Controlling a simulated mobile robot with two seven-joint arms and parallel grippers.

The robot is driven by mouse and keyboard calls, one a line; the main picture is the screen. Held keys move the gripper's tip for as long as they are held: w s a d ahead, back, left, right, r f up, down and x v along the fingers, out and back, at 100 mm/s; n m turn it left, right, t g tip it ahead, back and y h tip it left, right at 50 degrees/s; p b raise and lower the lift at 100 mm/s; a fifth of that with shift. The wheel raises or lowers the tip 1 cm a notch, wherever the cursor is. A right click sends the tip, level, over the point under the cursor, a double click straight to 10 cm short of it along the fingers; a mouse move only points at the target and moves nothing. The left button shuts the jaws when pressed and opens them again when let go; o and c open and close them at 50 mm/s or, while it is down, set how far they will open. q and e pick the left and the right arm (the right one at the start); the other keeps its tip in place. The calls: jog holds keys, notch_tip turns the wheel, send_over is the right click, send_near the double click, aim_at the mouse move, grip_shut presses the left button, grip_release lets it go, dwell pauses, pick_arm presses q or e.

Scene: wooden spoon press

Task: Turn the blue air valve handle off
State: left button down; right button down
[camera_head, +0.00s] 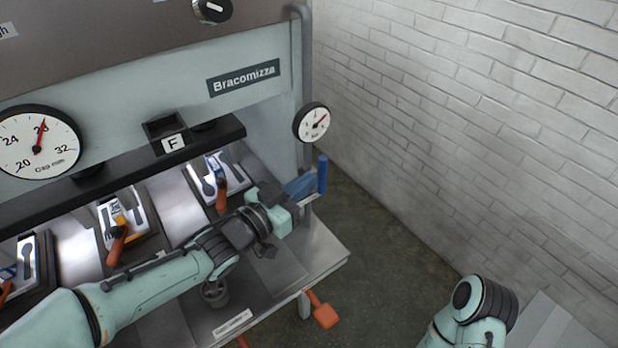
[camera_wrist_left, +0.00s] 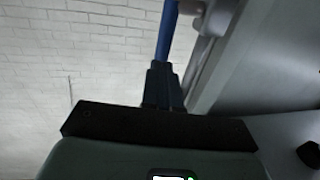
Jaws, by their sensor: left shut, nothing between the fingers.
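The blue air valve handle (camera_head: 322,174) stands upright beside the grey pipe, below the small round pressure gauge (camera_head: 313,123). My left gripper (camera_head: 305,185) reaches in from the left with its fingers shut and empty, its tips close to the handle's left side. In the left wrist view the shut fingers (camera_wrist_left: 163,84) point at the blue handle (camera_wrist_left: 168,28), which rises just beyond the tips. I cannot tell whether the tips touch it. The handle's lower end and pivot are partly hidden. My right gripper is out of view; only part of my right arm shows at the bottom right.
The press (camera_head: 160,72) with a large dial (camera_head: 38,142) and several red-handled stations stands at the left. A grey pipe (camera_head: 307,60) runs down its right edge. A red pedal (camera_head: 323,312) is low near the floor. A white brick wall (camera_head: 470,90) is at right.

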pick_arm(q)
jog(key=shift+x, duration=0.85)
jog(key=shift+r, duration=0.1)
